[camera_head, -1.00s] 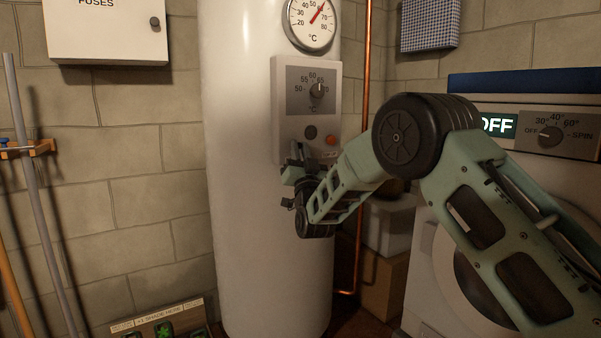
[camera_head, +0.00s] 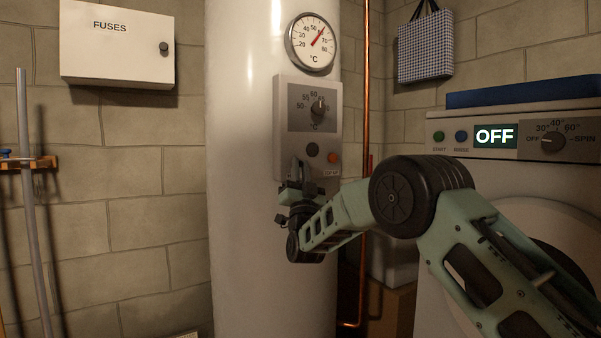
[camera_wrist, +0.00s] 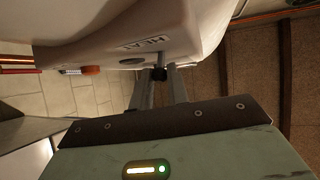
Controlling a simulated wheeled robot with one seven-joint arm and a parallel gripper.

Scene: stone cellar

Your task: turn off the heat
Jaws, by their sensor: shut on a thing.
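The white tank (camera_head: 240,200) carries a control panel (camera_head: 334,95) with a black temperature dial (camera_head: 318,107) marked around 50 to 65. Below the dial are a dark round knob or button (camera_head: 312,149) and an orange round piece (camera_head: 333,158). In the wrist view a HEAT label (camera_wrist: 143,43) is on the panel, with the orange piece (camera_wrist: 90,70) to the left. My gripper (camera_wrist: 160,78) points up at the panel's lower left in the head view (camera_head: 298,166). Its fingers are shut on a small black part (camera_wrist: 160,73) by the label. The fingers hide this part in the head view.
A round thermometer (camera_head: 311,42) sits above the panel. A copper pipe (camera_head: 367,100) runs down right of the tank. A washing machine (camera_head: 500,165) showing OFF stands at right. A fuse box (camera_head: 117,45) hangs on the left wall.

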